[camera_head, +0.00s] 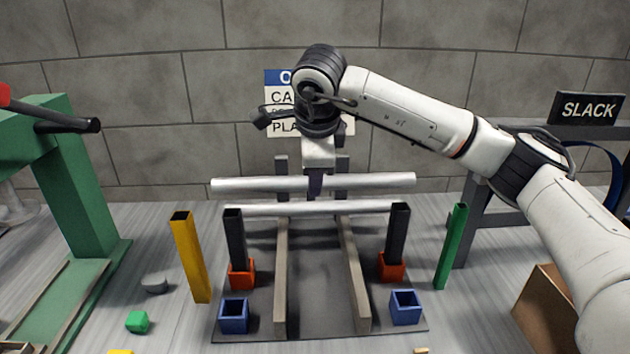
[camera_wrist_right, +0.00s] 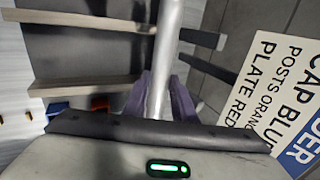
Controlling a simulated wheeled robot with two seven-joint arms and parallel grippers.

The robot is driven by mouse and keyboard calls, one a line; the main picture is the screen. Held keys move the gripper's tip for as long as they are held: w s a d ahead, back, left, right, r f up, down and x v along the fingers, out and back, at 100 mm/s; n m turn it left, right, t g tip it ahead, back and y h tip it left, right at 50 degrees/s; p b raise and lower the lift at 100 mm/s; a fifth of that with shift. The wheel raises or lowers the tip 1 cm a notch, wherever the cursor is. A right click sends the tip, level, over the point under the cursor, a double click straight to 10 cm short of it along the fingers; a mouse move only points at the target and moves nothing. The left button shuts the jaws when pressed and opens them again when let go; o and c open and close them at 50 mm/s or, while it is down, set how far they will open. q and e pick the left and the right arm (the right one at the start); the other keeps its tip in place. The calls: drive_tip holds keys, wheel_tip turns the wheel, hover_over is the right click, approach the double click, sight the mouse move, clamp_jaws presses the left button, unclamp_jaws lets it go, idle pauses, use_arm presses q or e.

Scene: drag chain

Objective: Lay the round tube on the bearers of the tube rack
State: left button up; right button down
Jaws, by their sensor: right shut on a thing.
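A long pale round tube (camera_head: 365,181) lies level, left to right, across the rack in the head view. My right gripper (camera_head: 315,184) points down and is shut around its middle. In the right wrist view the tube (camera_wrist_right: 168,40) runs between the purple fingers of the gripper (camera_wrist_right: 162,95). The tube rack has two long parallel bearers (camera_head: 281,275) (camera_head: 353,275) on a dark base plate. The tube is over their far part; whether it touches them is hard to tell. My left gripper is not in view.
A second pale bar (camera_head: 255,209) lies across just nearer. Dark posts (camera_head: 236,238) (camera_head: 399,232) stand in orange sockets, with blue sockets (camera_head: 233,318) (camera_head: 405,309) in front. Yellow (camera_head: 190,258) and green (camera_head: 452,247) posts flank the rack. A green machine (camera_head: 80,200) stands left.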

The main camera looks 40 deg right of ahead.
wheel_tip(320, 180, down, 9)
drive_tip(key=b, duration=0.5)
drive_tip(key=shift+r, duration=0.1)
drive_tip(key=c, duration=1.4)
unclamp_jaws()
